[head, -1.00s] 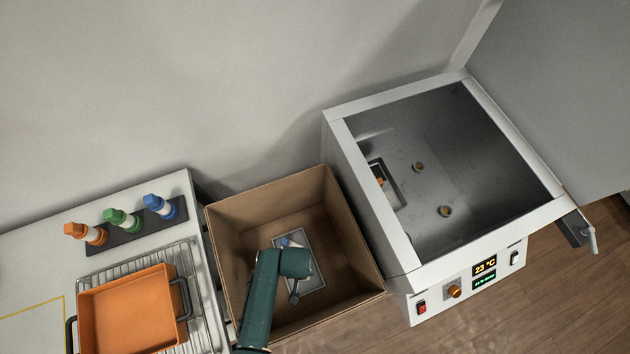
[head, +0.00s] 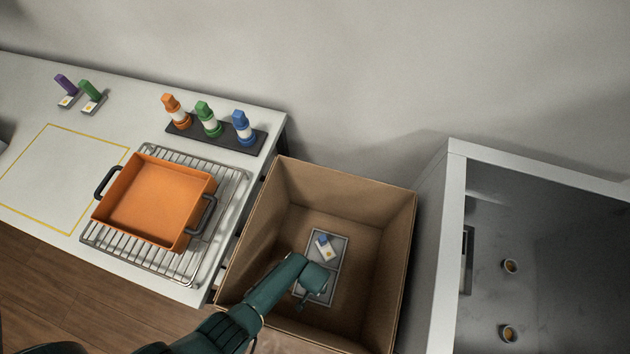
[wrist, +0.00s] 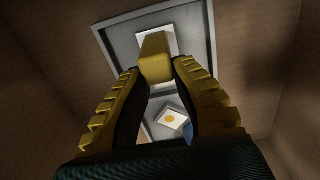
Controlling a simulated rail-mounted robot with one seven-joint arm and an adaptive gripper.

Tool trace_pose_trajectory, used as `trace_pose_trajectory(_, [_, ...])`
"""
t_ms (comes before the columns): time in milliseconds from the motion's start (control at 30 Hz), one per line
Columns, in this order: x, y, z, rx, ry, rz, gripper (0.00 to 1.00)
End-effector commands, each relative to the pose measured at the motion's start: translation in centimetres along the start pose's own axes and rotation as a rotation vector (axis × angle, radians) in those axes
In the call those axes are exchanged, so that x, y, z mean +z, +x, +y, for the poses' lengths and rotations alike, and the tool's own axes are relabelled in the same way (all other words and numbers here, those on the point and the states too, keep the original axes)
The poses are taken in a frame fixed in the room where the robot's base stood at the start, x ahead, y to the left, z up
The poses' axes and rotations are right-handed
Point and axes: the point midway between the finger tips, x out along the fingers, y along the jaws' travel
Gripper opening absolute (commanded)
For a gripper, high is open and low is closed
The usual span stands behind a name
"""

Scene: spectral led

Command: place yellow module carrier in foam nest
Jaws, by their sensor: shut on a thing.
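The foam nest is a grey two-compartment tray (head: 342,262) on the floor of the cardboard box; its rim also shows in the wrist view (wrist: 210,35). A carrier with a white base and blue handle (head: 325,247) sits tilted in one compartment; its base with a yellow dot shows in the wrist view (wrist: 172,119). My gripper (wrist: 157,68) is shut on the yellow handle of the yellow module carrier (wrist: 155,50). Its pale base is over or in the other compartment; I cannot tell if it touches the bottom. In the head view, my arm hides the held carrier.
The cardboard box (head: 385,240) has tall walls close around my arm. A white oven (head: 453,200) stands open at right. On the left table are an orange pan (head: 160,200) on a wire rack, several coloured bottles, and purple (head: 66,85) and green (head: 90,92) carriers.

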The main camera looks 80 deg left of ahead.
Motion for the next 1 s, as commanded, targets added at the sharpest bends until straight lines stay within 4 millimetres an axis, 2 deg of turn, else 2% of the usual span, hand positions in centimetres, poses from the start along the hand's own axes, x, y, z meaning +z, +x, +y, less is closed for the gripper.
trace_pose_trajectory(300, [-0.1,0.4,0.0,0.001,0.000,0.001,0.00])
trace_pose_trajectory(333, [0.0,0.4,0.0,0.000,0.000,0.000,0.28])
trace_pose_trajectory(433, [0.0,0.3,0.0,0.000,0.000,0.000,0.46])
trace_pose_trajectory(767, [-0.1,-0.2,0.0,0.000,0.000,0.001,0.46])
trace_pose_trajectory(867, [-0.1,-1.8,0.0,0.001,0.000,0.003,0.46])
trace_pose_trajectory(1000, [0.0,-5.5,0.0,0.001,0.000,0.003,0.46])
